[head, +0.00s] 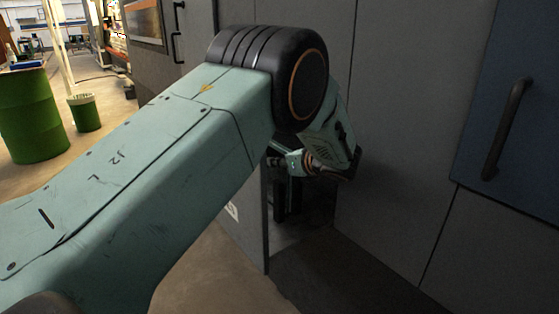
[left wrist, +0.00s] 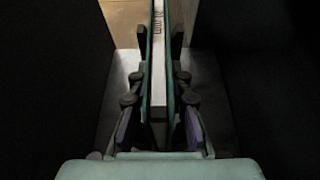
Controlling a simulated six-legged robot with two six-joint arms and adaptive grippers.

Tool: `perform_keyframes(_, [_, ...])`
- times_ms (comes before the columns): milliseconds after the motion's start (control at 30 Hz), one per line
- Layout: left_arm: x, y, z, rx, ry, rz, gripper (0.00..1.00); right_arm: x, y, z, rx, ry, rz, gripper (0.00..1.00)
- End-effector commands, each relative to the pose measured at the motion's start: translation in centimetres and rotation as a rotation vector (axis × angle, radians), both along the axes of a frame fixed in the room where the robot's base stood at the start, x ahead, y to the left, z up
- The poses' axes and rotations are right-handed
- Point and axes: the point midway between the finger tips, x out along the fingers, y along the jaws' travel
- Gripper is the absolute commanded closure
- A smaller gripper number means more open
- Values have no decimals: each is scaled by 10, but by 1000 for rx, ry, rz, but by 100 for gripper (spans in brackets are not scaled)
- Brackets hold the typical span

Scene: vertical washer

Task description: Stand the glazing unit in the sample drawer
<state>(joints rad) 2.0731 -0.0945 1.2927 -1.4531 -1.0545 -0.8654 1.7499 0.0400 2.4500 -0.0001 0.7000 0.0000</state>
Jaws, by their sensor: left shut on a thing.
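My left gripper (left wrist: 160,75) is shut on the glazing unit (left wrist: 158,62), a thin upright panel seen edge-on with a pale edge between greenish faces and small dark lettering. In the head view my left arm reaches down to the grey cabinet, and the gripper (head: 288,190) shows only as a dark shape behind the wrist. The glazing unit cannot be made out there. The sample drawer (head: 246,222) appears to be the pulled-out grey part with a pale label, beside the gripper. Its inside is mostly hidden. Whether the unit touches the drawer floor cannot be told. My right gripper is out of view.
Grey cabinet fronts (head: 395,150) stand close on the right, with a blue panel (head: 515,110) and dark handle (head: 507,128). A green drum (head: 35,115) and a smaller green bin (head: 85,114) stand far left. Open floor lies between them and the cabinet.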

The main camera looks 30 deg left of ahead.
Motion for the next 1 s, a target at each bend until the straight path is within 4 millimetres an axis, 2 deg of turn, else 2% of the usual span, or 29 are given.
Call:
perform_keyframes(67, [1,0,4,4,-6,-1,100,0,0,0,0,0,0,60])
perform_keyframes(100, [1,0,4,4,-6,-1,80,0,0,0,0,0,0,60])
perform_keyframes(400, [0,0,2,1,-2,-1,55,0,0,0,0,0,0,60])
perform_keyframes(733, [-1,-3,-1,-2,4,-1,55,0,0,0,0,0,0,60])
perform_keyframes(1000, [-14,-37,17,3,0,-4,55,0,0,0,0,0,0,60])
